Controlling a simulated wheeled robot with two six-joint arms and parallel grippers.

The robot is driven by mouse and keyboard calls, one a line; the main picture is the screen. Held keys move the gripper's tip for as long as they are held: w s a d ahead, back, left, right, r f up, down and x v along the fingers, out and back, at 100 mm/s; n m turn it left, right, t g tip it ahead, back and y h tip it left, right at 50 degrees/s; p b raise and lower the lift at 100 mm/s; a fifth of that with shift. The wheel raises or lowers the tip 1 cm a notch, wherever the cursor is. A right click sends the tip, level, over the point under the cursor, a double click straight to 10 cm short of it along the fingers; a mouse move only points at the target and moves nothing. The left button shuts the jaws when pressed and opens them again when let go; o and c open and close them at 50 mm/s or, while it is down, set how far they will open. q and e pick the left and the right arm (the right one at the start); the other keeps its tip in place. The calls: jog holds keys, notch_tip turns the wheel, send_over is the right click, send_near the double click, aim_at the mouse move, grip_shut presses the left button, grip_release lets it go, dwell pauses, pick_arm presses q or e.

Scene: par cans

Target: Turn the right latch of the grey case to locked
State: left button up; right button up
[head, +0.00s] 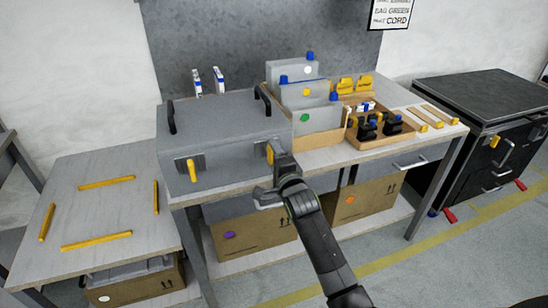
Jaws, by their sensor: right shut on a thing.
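The grey case (215,128) stands closed on the workbench, with two black handles on its lid. Its left latch (192,169) has a yellow lever that hangs almost upright, slightly tilted. Its right latch (270,152) has a yellow lever, also close to upright. My right gripper (277,163) reaches in from the lower right and is shut on the right latch, at the case's front face. The gripper hides the lower part of that lever and its plate. My left gripper is not in view.
Grey boxes with coloured knobs (305,93) and a wooden tray (378,130) of small parts stand right of the case. A lower table (90,210) with yellow strips is at left. Cardboard boxes (250,226) sit on the shelf below. A dark cabinet (485,95) is at right.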

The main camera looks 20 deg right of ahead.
dwell(0.3)
jog(key=o, duration=1)
jog(key=shift+s, duration=0.15)
jog(key=s, duration=1.7)
jog(key=shift+d+b, duration=0.35)
jog(key=shift+b, duration=0.05)
jog(key=shift+f, duration=0.1)
